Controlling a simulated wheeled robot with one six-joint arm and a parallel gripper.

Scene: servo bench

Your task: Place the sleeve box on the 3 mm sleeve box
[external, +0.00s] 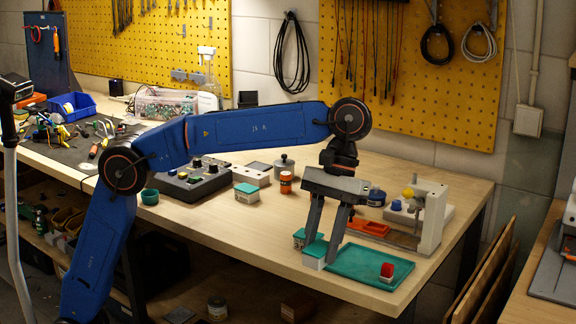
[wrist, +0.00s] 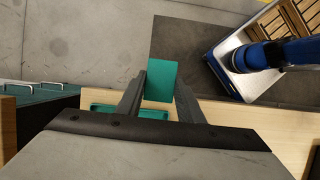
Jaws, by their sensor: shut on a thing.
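My gripper (external: 320,250) points down over the front edge of the bench. It is shut on a white sleeve box with a teal lid (external: 313,262). In the wrist view the teal top of the held sleeve box (wrist: 161,80) sits between the two fingers (wrist: 160,97). A second teal-lidded box (external: 299,238) shows just behind and left of the held one, partly hidden by a finger. A third teal-lidded box (external: 246,194) stands farther back left. No size labels can be read, so I cannot tell which is the 3 mm sleeve box.
An orange tray (external: 369,228) and a grey-white bench device (external: 431,220) stand behind. A control box (external: 192,180) is at left. Bare bench top lies between them.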

